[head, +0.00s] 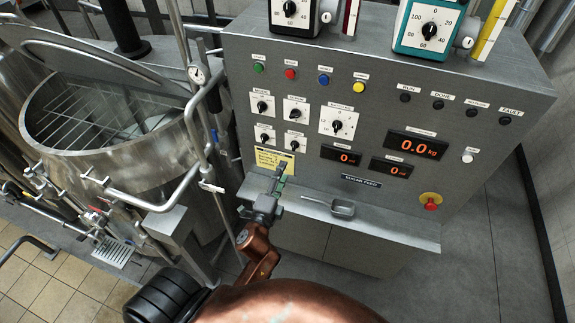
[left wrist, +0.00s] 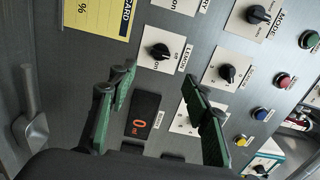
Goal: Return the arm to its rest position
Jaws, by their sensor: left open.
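My left gripper (head: 278,182) is in front of the lower left part of the grey control panel (head: 375,85) in the head view, near the yellow note (head: 272,158). In the left wrist view its two green-padded fingers (left wrist: 163,108) are apart, with nothing held between them. The panel's knobs and a red-digit display (left wrist: 143,115) show behind the fingers. I cannot tell whether the fingers touch the panel. My right gripper is not in view.
A narrow shelf (head: 395,232) with a metal scoop (head: 342,208) runs below the panel. A steel mixer tank (head: 110,150) with pipes stands close on the left. A red stop button (head: 430,205) sits at the panel's lower right. Floor at the right is clear.

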